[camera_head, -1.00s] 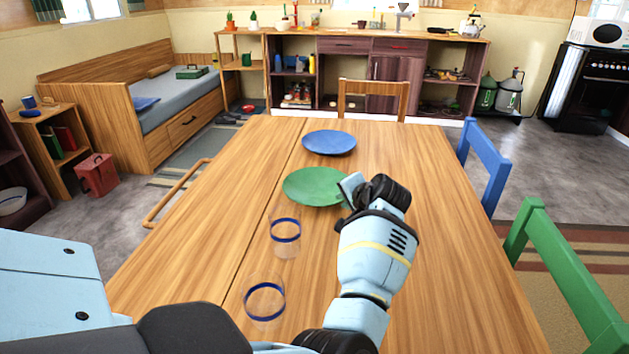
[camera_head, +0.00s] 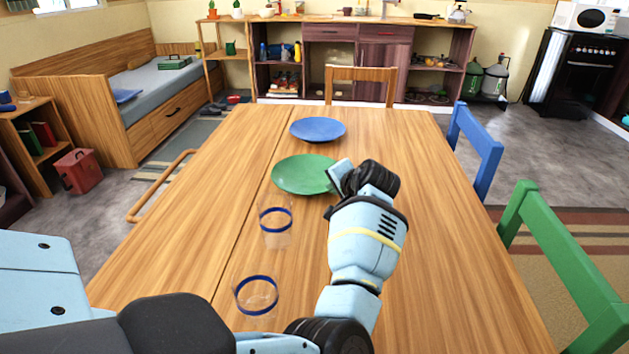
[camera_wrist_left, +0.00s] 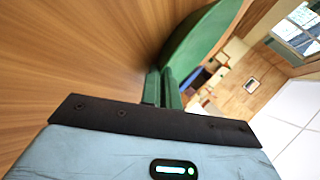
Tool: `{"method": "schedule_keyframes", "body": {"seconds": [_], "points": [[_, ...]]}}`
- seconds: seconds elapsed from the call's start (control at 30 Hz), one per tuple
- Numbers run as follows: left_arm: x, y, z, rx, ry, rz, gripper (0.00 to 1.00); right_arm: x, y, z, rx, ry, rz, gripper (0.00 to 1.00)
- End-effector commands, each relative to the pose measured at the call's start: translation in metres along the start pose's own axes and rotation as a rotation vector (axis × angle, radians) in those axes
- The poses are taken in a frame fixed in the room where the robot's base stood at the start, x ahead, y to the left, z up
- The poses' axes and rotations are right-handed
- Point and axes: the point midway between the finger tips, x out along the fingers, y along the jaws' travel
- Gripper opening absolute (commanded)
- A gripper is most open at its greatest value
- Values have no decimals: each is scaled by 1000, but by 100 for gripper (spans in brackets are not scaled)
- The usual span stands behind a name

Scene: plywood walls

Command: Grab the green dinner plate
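The green dinner plate (camera_head: 298,173) lies on the wooden table (camera_head: 420,240), in front of a blue plate (camera_head: 318,129). My left gripper (camera_head: 335,181) is at the green plate's right rim. In the left wrist view, the green plate (camera_wrist_left: 200,43) reaches up and right from between the fingers (camera_wrist_left: 164,88), which are close together on its rim. The fingertips are partly hidden in the head view. The plate looks flat, and I cannot tell whether it is lifted. My right gripper is not in view.
Two clear glasses with blue rims, one (camera_head: 275,228) near the green plate and one (camera_head: 256,300) closer to me, stand left of my left arm. A blue chair (camera_head: 477,150), a green chair (camera_head: 565,260) and a wooden chair (camera_head: 360,75) surround the table. The table's right side is clear.

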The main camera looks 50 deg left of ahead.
Motion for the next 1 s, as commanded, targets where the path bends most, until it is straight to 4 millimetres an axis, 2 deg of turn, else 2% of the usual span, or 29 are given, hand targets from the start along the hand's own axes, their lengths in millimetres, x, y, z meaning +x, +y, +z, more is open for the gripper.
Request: {"method": "schedule_keyframes", "body": {"seconds": [0.17, 0.27, 0.7, 1.0], "points": [[-4, -6, -2, -2, 0, -1, 0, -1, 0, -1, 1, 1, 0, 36], [-11, -16, -5, -4, 1, -1, 0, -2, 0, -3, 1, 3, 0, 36], [-74, -98, -31, -5, 3, -3, 0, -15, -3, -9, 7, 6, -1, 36], [-101, -133, -42, -2, 1, -1, 0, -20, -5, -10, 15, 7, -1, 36]]}}
